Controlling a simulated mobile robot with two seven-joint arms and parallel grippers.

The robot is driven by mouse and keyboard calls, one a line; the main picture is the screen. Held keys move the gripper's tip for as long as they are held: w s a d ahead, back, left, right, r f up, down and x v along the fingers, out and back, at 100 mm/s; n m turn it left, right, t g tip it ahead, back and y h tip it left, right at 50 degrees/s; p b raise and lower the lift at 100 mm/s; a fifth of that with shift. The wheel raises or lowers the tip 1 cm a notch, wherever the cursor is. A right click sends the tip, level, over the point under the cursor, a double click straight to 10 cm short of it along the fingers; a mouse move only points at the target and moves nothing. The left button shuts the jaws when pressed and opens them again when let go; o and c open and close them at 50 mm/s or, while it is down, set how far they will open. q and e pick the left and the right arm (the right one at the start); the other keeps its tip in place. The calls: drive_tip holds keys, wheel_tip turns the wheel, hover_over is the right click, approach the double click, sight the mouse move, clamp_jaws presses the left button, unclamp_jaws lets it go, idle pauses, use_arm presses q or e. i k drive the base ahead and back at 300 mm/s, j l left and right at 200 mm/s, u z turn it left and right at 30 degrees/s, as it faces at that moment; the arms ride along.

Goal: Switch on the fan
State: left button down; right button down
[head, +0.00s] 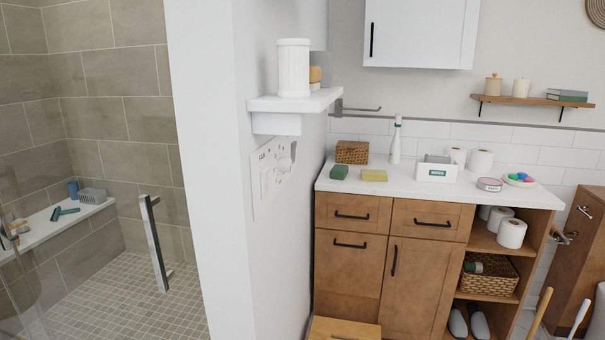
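A white control panel (272,178) is mounted on the side face of the white wall, in the middle of the head view. I see it at a steep angle. It has small dark lettering near its top left, too small to read surely, and a raised white part (283,168) that sticks out from it. I cannot tell which position its switch is in. No fan shows. Neither of my grippers can be made out in the head view.
A white shelf (294,101) with a ribbed white cup (293,68) juts out above the panel. A wooden cabinet with a white counter (430,186) stands to the right. A wooden stool-like top (344,329) is low before it. The shower with its metal handle (155,243) is left.

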sight(265, 173)
drive_tip(key=i+l+z, duration=0.3)
drive_tip(key=i+l, duration=0.45)
